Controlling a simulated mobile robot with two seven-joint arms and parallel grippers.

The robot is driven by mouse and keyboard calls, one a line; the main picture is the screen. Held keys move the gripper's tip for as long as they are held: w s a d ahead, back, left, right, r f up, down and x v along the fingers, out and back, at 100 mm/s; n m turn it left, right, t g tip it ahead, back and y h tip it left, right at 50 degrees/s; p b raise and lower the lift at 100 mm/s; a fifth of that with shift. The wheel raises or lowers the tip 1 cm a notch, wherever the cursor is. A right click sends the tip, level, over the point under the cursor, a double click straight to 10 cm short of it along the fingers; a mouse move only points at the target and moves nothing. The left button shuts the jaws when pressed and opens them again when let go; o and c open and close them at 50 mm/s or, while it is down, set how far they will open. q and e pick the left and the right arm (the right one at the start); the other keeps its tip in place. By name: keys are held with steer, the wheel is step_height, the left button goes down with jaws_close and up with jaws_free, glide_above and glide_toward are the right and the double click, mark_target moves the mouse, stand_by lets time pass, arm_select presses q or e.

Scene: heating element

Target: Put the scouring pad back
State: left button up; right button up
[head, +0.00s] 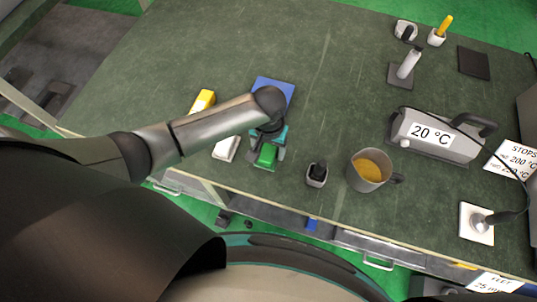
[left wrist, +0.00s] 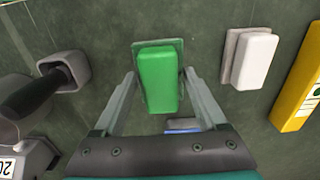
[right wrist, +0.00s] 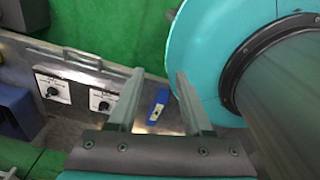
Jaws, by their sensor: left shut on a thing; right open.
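A green block, which looks like the scouring pad (head: 265,155), is at the front of the bench in the head view. It also shows in the left wrist view (left wrist: 158,80), over a thin grey-green plate (left wrist: 179,47). My left gripper (head: 268,148) points down with its fingers (left wrist: 160,76) on both sides of the pad, shut on it. I cannot tell whether the pad touches the plate. My right gripper (right wrist: 158,77) is open and empty in the right wrist view, in front of a panel with knobs; the head view does not show it.
A white block (head: 227,148) on a grey plate and a yellow item (head: 202,101) lie left of the pad; a blue square (head: 274,88) lies behind. Right are a small pot with a black handle (head: 317,174), a mug (head: 367,172) and a "20 °C" device (head: 437,137). The back left is clear.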

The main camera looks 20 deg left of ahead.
mark_target(269, 155)
arm_select(q)
step_height(269, 155, down, 3)
steer(key=shift+b, duration=0.6)
steer(key=shift+f, duration=0.25)
steer(key=o, duration=1)
steer(key=shift+c, duration=0.2)
steer(key=shift+o, duration=1.4)
arm_select(e)
steer(key=shift+w+d+f, duration=0.65)
steer(key=shift+w+f, duration=0.1)
steer(key=shift+w, duration=0.05)
